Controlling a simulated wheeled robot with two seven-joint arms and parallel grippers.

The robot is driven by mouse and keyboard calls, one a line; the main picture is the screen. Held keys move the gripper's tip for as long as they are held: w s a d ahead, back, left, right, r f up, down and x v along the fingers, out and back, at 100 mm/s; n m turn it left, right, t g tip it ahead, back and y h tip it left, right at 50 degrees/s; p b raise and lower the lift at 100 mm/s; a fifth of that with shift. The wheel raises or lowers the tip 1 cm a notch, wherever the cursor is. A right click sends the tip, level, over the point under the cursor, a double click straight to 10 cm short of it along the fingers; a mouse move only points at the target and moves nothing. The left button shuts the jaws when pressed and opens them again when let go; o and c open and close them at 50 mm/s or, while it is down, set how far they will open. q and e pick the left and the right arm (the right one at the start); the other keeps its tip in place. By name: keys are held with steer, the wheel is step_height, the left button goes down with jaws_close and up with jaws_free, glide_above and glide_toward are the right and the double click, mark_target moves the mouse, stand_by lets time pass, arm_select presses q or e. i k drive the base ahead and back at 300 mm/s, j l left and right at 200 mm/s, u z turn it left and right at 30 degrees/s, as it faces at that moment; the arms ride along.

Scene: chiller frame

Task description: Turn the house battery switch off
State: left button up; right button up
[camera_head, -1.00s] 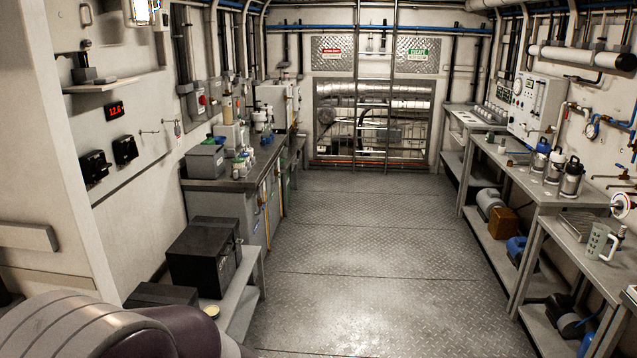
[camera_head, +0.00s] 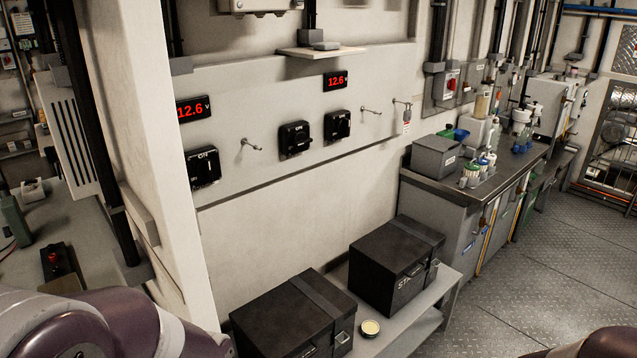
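Three black rotary battery switches are on the pale wall panel. The left switch (camera_head: 203,167) is partly behind the wall edge. The middle switch (camera_head: 294,139) and the right switch (camera_head: 337,126) sit side by side, with ON lettering on top. I cannot read which one is the house switch, and the knob positions are too small to tell surely. Red 12.6 V displays hang above: a left one (camera_head: 193,108) and a right one (camera_head: 335,80). My arm links show at the lower left and bottom right corners. Neither gripper is in view.
Two black battery boxes, a near one (camera_head: 294,318) and a far one (camera_head: 397,262), stand on a low bench (camera_head: 437,300) below the panel. Wall hooks (camera_head: 250,148) and a tag (camera_head: 407,120) are near the switches. A grey counter (camera_head: 465,190) stands right; the floor beyond is clear.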

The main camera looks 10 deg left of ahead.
mark_target(205, 169)
steer(key=i+l+u, duration=0.1)
steer(key=u, duration=0.3)
steer(key=i+l+u, duration=0.2)
steer(key=u, duration=0.2)
steer(key=i+l+u, duration=0.2)
steer(key=u, duration=0.15)
steer(key=i, duration=0.1)
